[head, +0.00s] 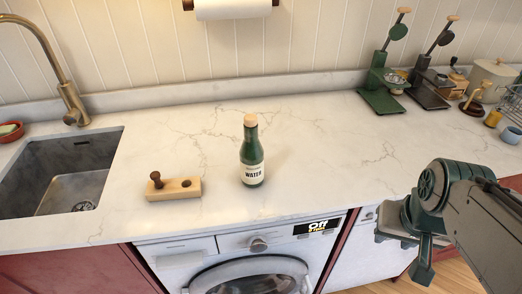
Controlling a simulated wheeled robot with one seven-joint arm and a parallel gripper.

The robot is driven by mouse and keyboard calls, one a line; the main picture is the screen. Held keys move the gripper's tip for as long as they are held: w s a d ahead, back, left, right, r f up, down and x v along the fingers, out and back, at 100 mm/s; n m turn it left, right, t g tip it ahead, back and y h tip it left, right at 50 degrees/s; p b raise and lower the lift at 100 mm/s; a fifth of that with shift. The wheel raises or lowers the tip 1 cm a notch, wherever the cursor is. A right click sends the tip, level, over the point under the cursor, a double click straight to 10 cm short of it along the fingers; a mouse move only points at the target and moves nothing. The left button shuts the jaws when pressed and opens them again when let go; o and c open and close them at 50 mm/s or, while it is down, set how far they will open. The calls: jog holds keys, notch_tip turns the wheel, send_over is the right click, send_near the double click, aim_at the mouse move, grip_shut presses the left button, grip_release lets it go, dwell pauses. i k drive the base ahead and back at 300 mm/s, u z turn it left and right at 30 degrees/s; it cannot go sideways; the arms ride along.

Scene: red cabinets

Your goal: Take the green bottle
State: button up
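The green bottle (251,155) stands upright on the pale marble counter, near its front edge above the washing machine. It has a tan cap and a white label reading "WATER". My gripper (408,240) is at the lower right, in front of the counter edge and well to the right of the bottle. It is not touching the bottle. My arm and the viewing angle partly hide the fingers, so I cannot tell whether they are open or shut.
A wooden block with a peg (174,189) lies left of the bottle. A sink (62,172) with a brass faucet (66,80) is farther left. Green and dark lever devices (383,92) stand at the back right. The counter (325,150) right of the bottle is clear.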

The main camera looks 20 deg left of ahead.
aim_at(251, 151)
jog(key=k, duration=0.7)
jog(key=u, duration=0.85)
jog(key=i, duration=0.35)
jog(key=u, duration=0.05)
